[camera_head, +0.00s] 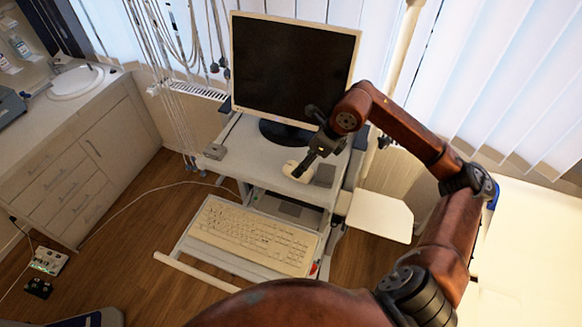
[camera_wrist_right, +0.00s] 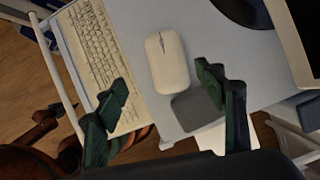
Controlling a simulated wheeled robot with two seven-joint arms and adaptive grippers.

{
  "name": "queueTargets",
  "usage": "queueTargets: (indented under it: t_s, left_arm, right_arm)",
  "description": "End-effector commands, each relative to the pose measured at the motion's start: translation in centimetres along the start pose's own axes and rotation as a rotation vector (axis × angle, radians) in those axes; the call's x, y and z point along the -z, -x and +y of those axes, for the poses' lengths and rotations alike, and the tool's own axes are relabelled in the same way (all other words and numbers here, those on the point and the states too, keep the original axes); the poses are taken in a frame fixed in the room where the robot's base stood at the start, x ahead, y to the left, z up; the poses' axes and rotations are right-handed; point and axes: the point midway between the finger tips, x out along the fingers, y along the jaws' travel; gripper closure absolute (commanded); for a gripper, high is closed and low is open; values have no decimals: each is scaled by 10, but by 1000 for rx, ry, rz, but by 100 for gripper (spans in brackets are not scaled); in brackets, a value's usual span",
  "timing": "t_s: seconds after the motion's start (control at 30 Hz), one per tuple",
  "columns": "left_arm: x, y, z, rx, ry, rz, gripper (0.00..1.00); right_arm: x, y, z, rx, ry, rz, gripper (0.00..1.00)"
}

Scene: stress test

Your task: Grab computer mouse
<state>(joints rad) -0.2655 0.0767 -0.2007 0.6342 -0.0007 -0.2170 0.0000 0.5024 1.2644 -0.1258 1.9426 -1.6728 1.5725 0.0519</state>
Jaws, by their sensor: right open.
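A white computer mouse (camera_wrist_right: 167,62) lies on the grey top shelf of a computer cart, partly over a dark grey square pad. In the head view the mouse (camera_head: 291,169) is small and partly hidden by my right gripper (camera_head: 302,170). In the right wrist view my right gripper (camera_wrist_right: 165,95) is open, with one green finger on each side of the picture. The mouse lies between and beyond the fingertips; I cannot tell whether they touch it. Nothing is held. My left gripper is not in view.
A monitor (camera_head: 292,70) stands at the back of the cart top (camera_head: 252,150). A cream keyboard (camera_head: 255,236) lies on the lower pull-out shelf. A small grey box (camera_head: 215,152) sits at the cart's left edge. A white side shelf (camera_head: 380,216) juts out right. Cables hang behind the cart.

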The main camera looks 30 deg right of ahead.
Motion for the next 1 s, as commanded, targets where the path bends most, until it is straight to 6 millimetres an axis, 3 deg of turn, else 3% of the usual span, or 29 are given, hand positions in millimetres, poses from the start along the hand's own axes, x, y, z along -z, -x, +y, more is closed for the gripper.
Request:
queueTargets:
  t_s: [0.2, 0.37, 0.6, 0.77, 1.0]
  left_arm:
    - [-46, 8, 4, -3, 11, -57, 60]
    - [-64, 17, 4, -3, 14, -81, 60]
    - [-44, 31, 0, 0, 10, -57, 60]
    - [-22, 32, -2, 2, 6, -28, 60]
    - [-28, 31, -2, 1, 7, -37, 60]
  right_arm:
    - [3, -15, -7, 24, 1, 27, 36]
    - [1, -31, -8, 21, 0, 26, 36]
    - [-1, -65, -10, 21, -1, 25, 36]
    - [1, -75, -11, 24, 0, 24, 36]
    - [1, -76, -11, 25, 0, 24, 36]
